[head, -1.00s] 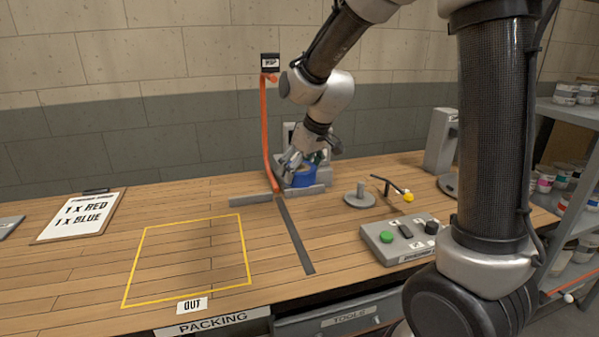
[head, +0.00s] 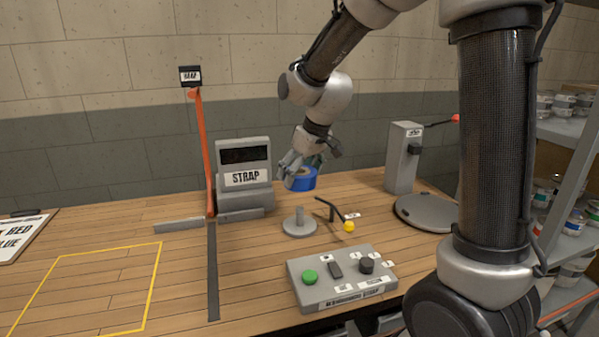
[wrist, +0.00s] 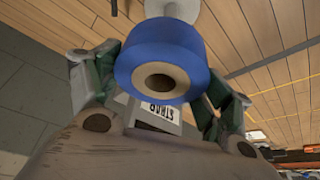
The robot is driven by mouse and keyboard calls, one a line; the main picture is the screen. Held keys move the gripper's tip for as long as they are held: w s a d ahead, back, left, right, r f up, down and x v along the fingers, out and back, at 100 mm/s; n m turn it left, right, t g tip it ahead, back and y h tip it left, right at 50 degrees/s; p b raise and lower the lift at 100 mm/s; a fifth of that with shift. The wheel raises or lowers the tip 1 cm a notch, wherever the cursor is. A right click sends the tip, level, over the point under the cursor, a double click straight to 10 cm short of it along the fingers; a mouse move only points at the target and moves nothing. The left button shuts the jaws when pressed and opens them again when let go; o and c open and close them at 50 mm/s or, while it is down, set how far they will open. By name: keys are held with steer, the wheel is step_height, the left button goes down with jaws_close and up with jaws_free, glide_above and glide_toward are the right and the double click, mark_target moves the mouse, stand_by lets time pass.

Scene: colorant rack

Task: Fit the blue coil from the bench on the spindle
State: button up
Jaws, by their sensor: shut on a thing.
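The blue coil (head: 301,179) is held in my gripper (head: 304,168), raised above the bench. In the wrist view the blue coil (wrist: 162,60) sits between the two green-padded fingers, with its pale core and round hole facing the camera. The spindle (head: 299,217) is a short grey post on a round base on the bench, below the coil and apart from it.
A bent black arm with a yellow knob (head: 349,226) is right of the spindle. A button box (head: 342,277) is in front. A grey turntable (head: 430,212) stands at right.

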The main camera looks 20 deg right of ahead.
steer(key=shift+f, duration=0.15)
glide_above(301, 208)
steer(key=shift+w+a+f, duration=0.1)
steer(key=shift+w+f, duration=0.05)
steer(key=shift+f, duration=1.25)
steer(key=shift+w+a+f, duration=0.1)
steer(key=shift+w+f, duration=0.05)
steer(key=shift+f, duration=1.2)
steer(key=shift+f, duration=3.6)
steer(key=o, duration=1.1)
steer(key=shift+r, duration=0.15)
